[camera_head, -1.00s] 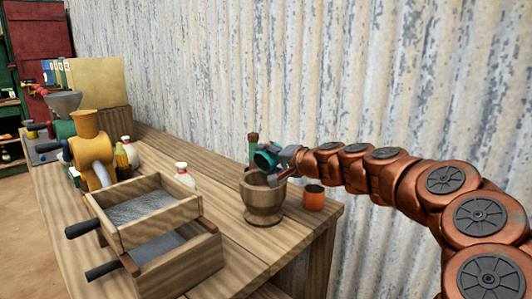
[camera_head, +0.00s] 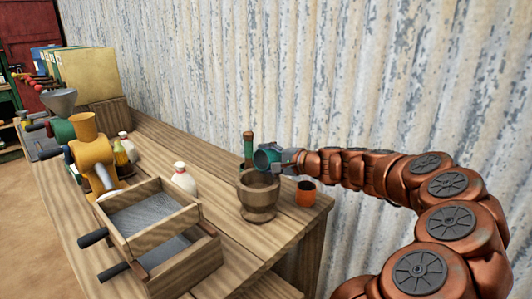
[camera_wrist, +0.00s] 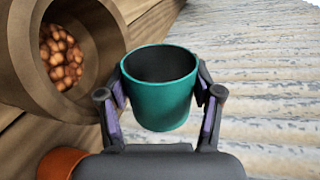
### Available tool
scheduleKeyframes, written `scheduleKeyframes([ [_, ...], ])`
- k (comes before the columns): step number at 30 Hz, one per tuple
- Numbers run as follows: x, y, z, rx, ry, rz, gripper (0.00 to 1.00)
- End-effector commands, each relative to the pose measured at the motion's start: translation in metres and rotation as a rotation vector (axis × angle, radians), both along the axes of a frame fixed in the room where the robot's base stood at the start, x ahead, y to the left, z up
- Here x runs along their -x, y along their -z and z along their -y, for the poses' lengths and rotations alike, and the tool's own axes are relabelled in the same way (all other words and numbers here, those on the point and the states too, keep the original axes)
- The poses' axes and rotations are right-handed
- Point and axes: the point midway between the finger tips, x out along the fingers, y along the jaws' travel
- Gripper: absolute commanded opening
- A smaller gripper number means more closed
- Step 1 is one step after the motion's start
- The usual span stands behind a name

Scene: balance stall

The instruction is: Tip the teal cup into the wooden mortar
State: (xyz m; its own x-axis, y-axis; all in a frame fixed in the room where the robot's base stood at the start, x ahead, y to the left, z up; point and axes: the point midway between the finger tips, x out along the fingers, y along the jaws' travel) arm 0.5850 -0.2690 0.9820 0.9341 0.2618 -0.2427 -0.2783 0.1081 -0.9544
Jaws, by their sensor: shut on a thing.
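The teal cup (camera_head: 262,160) is tilted on its side just above the back rim of the wooden mortar (camera_head: 258,208) in the head view, its mouth toward the left. My gripper (camera_head: 281,157) is shut around the cup from the right. In the wrist view the teal cup (camera_wrist: 160,103) sits between both fingers, and the part of its dark inside that shows looks empty. The mortar (camera_wrist: 112,85) is at the upper left there, with several brown nut-like pieces (camera_wrist: 62,57) inside.
An orange cup (camera_head: 306,194) stands right of the mortar near the bench edge. A green bottle-like thing (camera_head: 248,148) stands behind the mortar. Wooden sieve boxes (camera_head: 150,228), a white bottle (camera_head: 183,180) and a yellow grinder (camera_head: 88,150) stand to the left. The corrugated wall is close behind.

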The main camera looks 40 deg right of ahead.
Motion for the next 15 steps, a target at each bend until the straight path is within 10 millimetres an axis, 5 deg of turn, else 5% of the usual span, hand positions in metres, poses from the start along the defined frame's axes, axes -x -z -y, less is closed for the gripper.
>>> scheduleKeyframes([
  [15,-0.0015,-0.0108,0.0061,-0.210,0.001,-0.051,0.28],
])
